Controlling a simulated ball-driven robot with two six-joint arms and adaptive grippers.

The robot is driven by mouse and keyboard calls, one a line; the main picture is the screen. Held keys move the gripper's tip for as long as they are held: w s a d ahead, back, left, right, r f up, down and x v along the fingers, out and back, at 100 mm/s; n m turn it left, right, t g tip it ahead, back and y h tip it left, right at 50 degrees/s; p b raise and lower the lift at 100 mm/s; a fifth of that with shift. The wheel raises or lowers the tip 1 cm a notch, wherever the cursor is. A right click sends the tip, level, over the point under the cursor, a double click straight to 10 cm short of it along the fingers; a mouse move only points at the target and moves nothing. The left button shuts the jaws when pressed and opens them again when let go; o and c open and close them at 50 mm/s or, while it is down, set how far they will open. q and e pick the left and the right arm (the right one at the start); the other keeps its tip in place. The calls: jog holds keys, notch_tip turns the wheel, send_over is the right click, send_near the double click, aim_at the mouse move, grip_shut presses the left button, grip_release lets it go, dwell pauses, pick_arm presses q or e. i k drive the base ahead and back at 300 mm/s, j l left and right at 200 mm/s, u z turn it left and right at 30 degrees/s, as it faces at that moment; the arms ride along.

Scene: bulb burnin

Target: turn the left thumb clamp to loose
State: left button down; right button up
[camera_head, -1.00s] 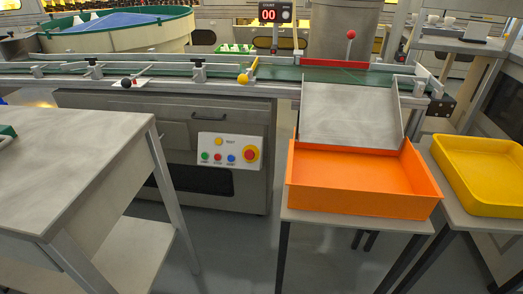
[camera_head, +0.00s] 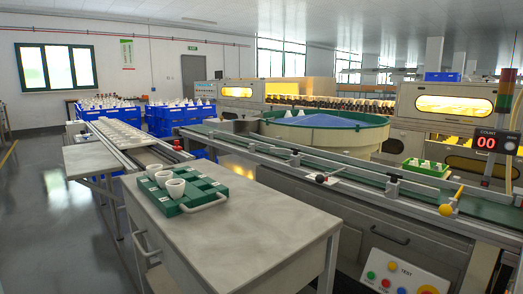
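The right one is a yellow ball knob (camera_head: 446,210) on a yellow lever. I cannot tell for sure which part is the left thumb clamp, nor whether it is tight or loose. Neither of my grippers is in view.
A grey table (camera_head: 245,235) with a green tray (camera_head: 190,205) of white cups stands in front, left of the conveyor. A test button panel (camera_head: 400,278) is at lower right. A round green-rimmed bowl (camera_head: 340,135) is behind the conveyor. Open floor (camera_head: 50,220) lies at left.

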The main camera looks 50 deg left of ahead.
aim_at(295, 150)
jog(key=u, duration=1.4)
jog(key=j, duration=0.5)
